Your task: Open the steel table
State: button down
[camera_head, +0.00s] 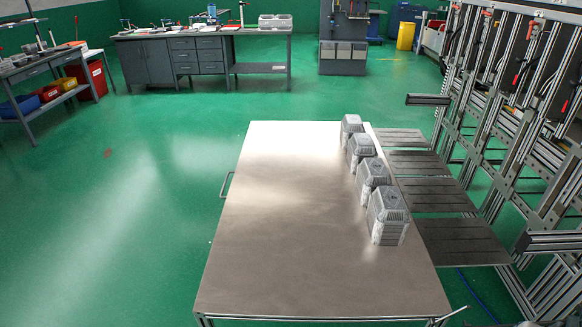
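The steel table (280,230) stands in the middle of the head view, with a flat, shiny, bare top over most of its area. A small grey handle (226,184) sticks out from its left side, near the far half. I see no open drawer or door on the table, and its sides are mostly hidden below the top. Several grey ribbed foil trays or blocks (388,216) stand in a row along the table's right edge. My gripper is not in view, and nothing is seen touching the handle.
Dark slatted shelves (430,195) and a metal frame rack (520,120) border the table's right side. Green floor (120,220) lies free to the left. A grey workbench (200,60) and a yellow bin (405,36) stand at the back. A side bench with bins (45,90) is at far left.

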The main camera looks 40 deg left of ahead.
aim_at(292, 242)
jog(key=z, duration=2.2)
jog(key=k, duration=2.85)
jog(key=u, duration=3.45)
jog(key=i, duration=1.55)
jog(key=u, duration=0.2)
